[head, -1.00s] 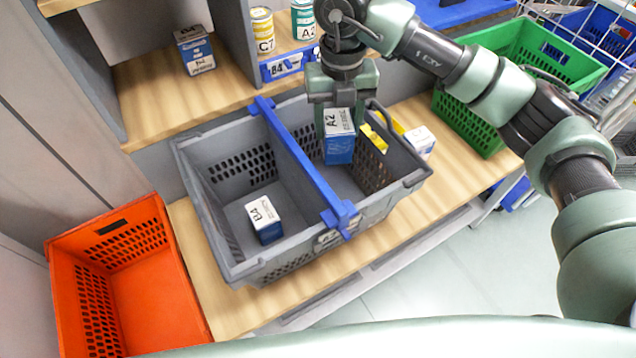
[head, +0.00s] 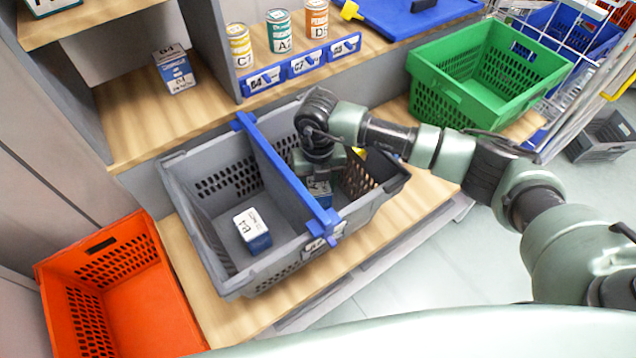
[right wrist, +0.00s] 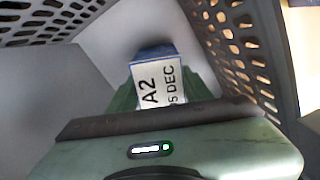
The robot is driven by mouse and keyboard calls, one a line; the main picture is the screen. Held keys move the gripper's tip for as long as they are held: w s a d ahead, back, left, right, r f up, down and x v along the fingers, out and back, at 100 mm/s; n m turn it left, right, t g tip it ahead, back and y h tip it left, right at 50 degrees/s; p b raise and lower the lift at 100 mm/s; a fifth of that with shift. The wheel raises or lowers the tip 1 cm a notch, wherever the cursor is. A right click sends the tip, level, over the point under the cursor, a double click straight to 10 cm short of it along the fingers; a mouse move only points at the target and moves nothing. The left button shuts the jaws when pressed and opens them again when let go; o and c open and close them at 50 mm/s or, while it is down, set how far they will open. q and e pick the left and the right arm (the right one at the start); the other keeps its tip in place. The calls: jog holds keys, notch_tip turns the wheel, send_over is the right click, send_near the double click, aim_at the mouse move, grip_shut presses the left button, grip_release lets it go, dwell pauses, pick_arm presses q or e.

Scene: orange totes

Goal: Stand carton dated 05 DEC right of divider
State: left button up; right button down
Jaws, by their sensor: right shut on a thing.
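The carton (head: 319,190) is blue with a white top, and my right gripper (head: 318,176) is shut on it inside the grey tote (head: 226,284), right of the blue divider (head: 285,172). In the right wrist view the carton (right wrist: 161,85) shows "A2" and "5 DEC"; the digit before the 5 is hidden. I cannot tell whether its base touches the tote floor. Another blue and white carton (head: 252,231), marked B4, stands in the tote's left compartment. My left gripper is not in view.
An orange tote (head: 115,290) stands at the left and a green crate (head: 480,85) at the back right. A B4 carton (head: 175,70) stands on the shelf beside several cans (head: 280,32). Tote walls surround my right gripper closely.

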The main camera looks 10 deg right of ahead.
jog(key=shift+f, duration=0.2)
jog(key=c, duration=0.6)
grip_release()
jog(key=shift+r, duration=0.15)
jog(key=shift+r, duration=0.2)
notch_tip(320, 180, up, 12)
jog(key=shift+f+b, duration=0.15)
jog(key=shift+b, duration=0.8)
